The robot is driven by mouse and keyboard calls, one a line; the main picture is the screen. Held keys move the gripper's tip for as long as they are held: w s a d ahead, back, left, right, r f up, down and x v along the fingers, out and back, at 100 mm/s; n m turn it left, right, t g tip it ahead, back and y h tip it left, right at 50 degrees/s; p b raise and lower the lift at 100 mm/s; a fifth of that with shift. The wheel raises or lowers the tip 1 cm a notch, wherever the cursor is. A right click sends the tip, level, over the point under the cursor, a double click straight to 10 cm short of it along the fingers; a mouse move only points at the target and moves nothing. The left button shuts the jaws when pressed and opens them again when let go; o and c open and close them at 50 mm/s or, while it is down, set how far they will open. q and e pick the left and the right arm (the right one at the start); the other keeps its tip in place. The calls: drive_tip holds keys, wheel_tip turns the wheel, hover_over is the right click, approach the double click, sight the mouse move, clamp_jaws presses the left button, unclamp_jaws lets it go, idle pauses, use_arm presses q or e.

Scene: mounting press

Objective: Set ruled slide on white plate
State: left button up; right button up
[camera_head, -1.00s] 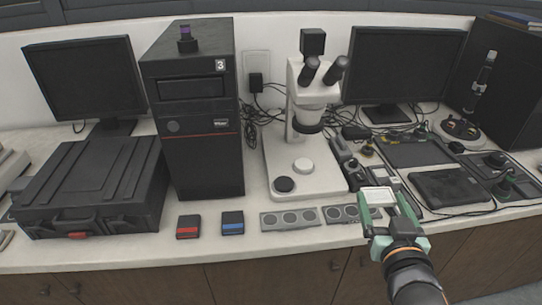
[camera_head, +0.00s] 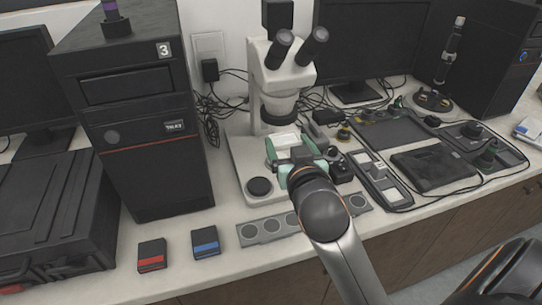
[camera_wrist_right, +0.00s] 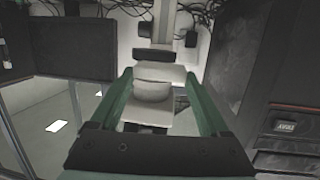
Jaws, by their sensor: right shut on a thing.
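The ruled slide (camera_head: 286,139), a small pale rectangle, is held at the fingertips of my right gripper. My right gripper (camera_head: 287,149) has green fingers and is shut on it, above the microscope base in the head view. The markings on the slide are too small to make out. The white plate, a round disc on the microscope base, is hidden behind my gripper and arm. In the right wrist view, the green fingers (camera_wrist_right: 160,82) point toward the microscope, with pale surfaces between them. My left gripper is not in view.
The stereo microscope (camera_head: 283,60) rises just behind my gripper. A black disc (camera_head: 259,187) lies on its base. A grey strip with round wells (camera_head: 249,232) lies in front. A black computer tower (camera_head: 150,130) stands left; tools and a black tray (camera_head: 388,131) lie right.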

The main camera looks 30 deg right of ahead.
sight(285, 136)
drive_tip(key=w+d+f, duration=0.1)
drive_tip(key=w, duration=0.1)
drive_tip(key=w+d+f, duration=0.2)
drive_tip(key=w, duration=0.1)
drive_tip(key=shift+w, duration=0.35)
drive_tip(key=w+f, duration=0.1)
drive_tip(key=f, duration=0.1)
drive_tip(key=w+d+f, duration=0.1)
drive_tip(key=w+f, duration=0.1)
drive_tip(key=w+d+f, duration=0.1)
drive_tip(key=w+f, duration=0.1)
drive_tip(key=shift+d, duration=0.2)
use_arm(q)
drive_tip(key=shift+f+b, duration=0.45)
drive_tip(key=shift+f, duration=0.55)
use_arm(e)
drive_tip(key=shift+w+f, duration=0.1)
drive_tip(key=shift+f, duration=1.55)
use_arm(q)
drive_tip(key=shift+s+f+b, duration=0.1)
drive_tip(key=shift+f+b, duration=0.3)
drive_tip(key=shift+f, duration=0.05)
use_arm(e)
drive_tip(key=shift+f, duration=0.6)
drive_tip(key=o, duration=1.3)
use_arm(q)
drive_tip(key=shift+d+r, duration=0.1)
